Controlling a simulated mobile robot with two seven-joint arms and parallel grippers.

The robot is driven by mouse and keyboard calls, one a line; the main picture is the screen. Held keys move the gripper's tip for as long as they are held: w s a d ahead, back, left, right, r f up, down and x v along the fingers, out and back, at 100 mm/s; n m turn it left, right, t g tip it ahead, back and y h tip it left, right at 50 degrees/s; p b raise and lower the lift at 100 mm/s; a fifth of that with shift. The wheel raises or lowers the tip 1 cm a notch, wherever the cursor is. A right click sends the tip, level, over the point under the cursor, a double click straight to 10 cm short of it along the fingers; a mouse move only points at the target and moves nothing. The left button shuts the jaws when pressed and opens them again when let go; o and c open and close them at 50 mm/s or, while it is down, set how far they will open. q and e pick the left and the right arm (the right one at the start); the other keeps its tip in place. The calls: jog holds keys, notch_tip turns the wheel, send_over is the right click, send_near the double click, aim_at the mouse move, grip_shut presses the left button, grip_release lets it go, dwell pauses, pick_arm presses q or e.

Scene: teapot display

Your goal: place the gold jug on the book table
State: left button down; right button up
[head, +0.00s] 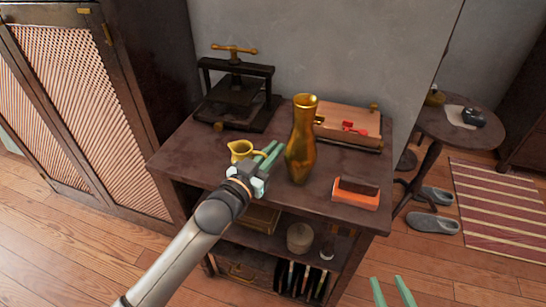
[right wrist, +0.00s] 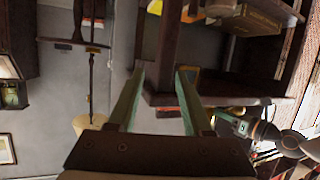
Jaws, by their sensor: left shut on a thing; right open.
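The small gold jug (head: 241,150) is over the left-middle part of the dark wooden book table (head: 195,155) in the head view, its handle to the right. My left gripper (head: 269,153) has its green fingers at the handle side and is shut on the jug. The fingers partly hide the handle. The jug looks upright; I cannot tell whether its base touches the tabletop. My right gripper (head: 392,291) is open and empty, low in front of the table at the lower right. Its spread fingers also show in the right wrist view (right wrist: 160,72).
A tall gold vase (head: 302,140) stands just right of my left gripper. A black press (head: 236,90), a wooden box (head: 350,122) and an orange-and-black block (head: 357,193) are also on top. The tabletop's left front is clear. A round side table (head: 455,127) stands right.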

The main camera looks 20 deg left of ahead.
pick_arm(q)
jog(key=shift+f, duration=0.6)
pick_arm(e)
jog(key=shift+w+r+t, duration=0.25)
jog(key=shift+r+t, duration=0.1)
jog(key=shift+r, duration=0.4)
jog(key=shift+w+r+t, duration=0.25)
jog(key=shift+r+t, duration=0.1)
jog(key=shift+r, duration=0.4)
pick_arm(q)
jog(key=c, duration=1)
grip_release()
jog(key=shift+f, duration=0.1)
jog(key=shift+o, duration=0.2)
pick_arm(e)
jog(key=shift+r, duration=0.1)
